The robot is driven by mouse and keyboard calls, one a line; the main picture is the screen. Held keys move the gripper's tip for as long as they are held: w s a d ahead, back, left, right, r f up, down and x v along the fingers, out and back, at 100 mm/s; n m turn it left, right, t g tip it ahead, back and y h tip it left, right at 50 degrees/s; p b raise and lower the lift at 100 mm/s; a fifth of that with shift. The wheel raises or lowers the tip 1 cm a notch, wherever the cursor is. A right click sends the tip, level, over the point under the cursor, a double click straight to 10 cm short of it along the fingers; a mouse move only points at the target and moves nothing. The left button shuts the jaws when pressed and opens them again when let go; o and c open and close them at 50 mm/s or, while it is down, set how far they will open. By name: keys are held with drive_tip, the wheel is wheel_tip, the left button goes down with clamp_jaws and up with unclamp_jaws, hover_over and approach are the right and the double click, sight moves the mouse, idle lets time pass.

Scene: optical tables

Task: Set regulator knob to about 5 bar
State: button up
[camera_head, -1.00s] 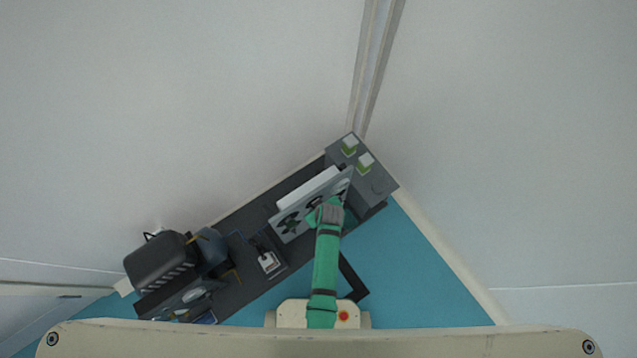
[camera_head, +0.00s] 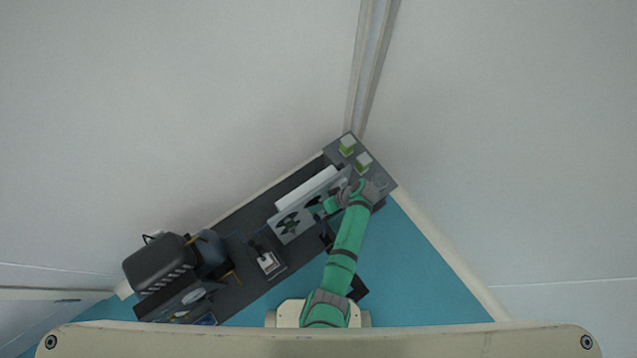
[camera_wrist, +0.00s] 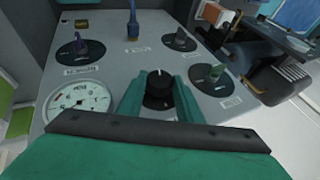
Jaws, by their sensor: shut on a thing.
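In the wrist view, a black round regulator knob (camera_wrist: 160,88) with a white pointer mark stands on the grey panel (camera_wrist: 110,45). The green fingers of my gripper (camera_wrist: 158,92) are shut on it, one on each side. A white round gauge (camera_wrist: 78,104) with red marking sits to the left of the knob. Its reading is too small to make out. In the head view, my gripper (camera_head: 322,207) is at the front of the panel (camera_head: 283,222), and the knob there is hidden.
A dark machine (camera_head: 160,262) stands at the left end of the bench.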

drive_tip(key=shift+w+d+f+m+g+y, duration=0.1)
drive_tip(key=shift+d+f+m+g+y, duration=0.15)
drive_tip(key=shift+g+y, duration=0.35)
drive_tip(key=shift+w+d+f+m+g+y, duration=0.15)
drive_tip(key=shift+m+g+y, duration=0.15)
drive_tip(key=shift+y, duration=0.6)
drive_tip(key=shift+o, duration=0.6)
drive_tip(key=shift+w+d+f+g+y, duration=0.15)
drive_tip(key=shift+f+g+y, duration=0.05)
drive_tip(key=shift+g+y, duration=0.25)
drive_tip(key=shift+r+y, duration=0.15)
drive_tip(key=shift+y, duration=0.4)
drive_tip(key=shift+c, duration=0.6)
drive_tip(key=o, duration=1)
drive_tip(key=shift+o, duration=0.2)
drive_tip(key=v, duration=1)
drive_tip(key=shift+d+r, duration=0.25)
drive_tip(key=shift+d, duration=0.05)
